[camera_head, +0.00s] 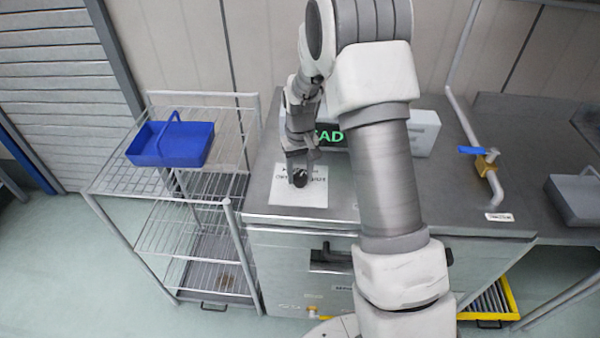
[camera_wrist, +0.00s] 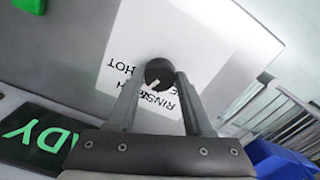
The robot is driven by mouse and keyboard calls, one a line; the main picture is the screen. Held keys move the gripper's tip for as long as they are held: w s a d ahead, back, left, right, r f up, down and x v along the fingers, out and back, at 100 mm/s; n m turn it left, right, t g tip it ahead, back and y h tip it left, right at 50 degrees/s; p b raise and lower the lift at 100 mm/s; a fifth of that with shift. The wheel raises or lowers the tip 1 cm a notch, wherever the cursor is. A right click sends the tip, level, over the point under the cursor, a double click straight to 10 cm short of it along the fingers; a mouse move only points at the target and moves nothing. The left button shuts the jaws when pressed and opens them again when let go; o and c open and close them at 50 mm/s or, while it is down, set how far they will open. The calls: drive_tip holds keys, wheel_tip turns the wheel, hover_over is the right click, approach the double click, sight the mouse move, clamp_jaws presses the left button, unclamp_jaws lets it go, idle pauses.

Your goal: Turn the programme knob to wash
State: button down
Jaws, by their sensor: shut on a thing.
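The programme knob (camera_head: 299,178) is a round black knob on a white label plate (camera_head: 315,190) on top of the grey machine (camera_head: 262,200). In the wrist view the knob (camera_wrist: 159,74) has a pale pointer mark, and the plate (camera_wrist: 185,40) around it shows the words RINSE and HOT; other lettering is partly hidden. My gripper (camera_wrist: 160,82) has one finger on each side of the knob and is shut on it. The arm hides part of the machine top in the head view.
A black display with green letters (camera_head: 330,137) stands behind the knob. A wire rack (camera_head: 150,185) with a blue tote (camera_head: 172,142) is at the left. A pipe with a blue-handled valve (camera_head: 478,151) is at the right. A yellow-edged tray (camera_head: 508,290) lies low at the right.

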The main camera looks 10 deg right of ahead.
sight(300, 176)
drive_tip(key=shift+c, duration=1.5)
unclamp_jaws()
wheel_tip(300, 176, up, 18)
drive_tip(key=shift+f, duration=0.25)
drive_tip(key=shift+r, duration=0.1)
drive_tip(key=s+r+t, duration=0.2)
drive_tip(key=s+r, duration=0.3)
drive_tip(key=s, duration=0.4)
drive_tip(key=s+r+t, duration=0.2)
drive_tip(key=s+r, duration=0.3)
drive_tip(key=s, duration=0.5)
drive_tip(key=s+f+t, duration=0.1)
drive_tip(key=s+f, duration=0.1)
drive_tip(key=s, duration=0.6)
drive_tip(key=shift+m+t, duration=0.3)
drive_tip(key=shift+m, duration=0.1)
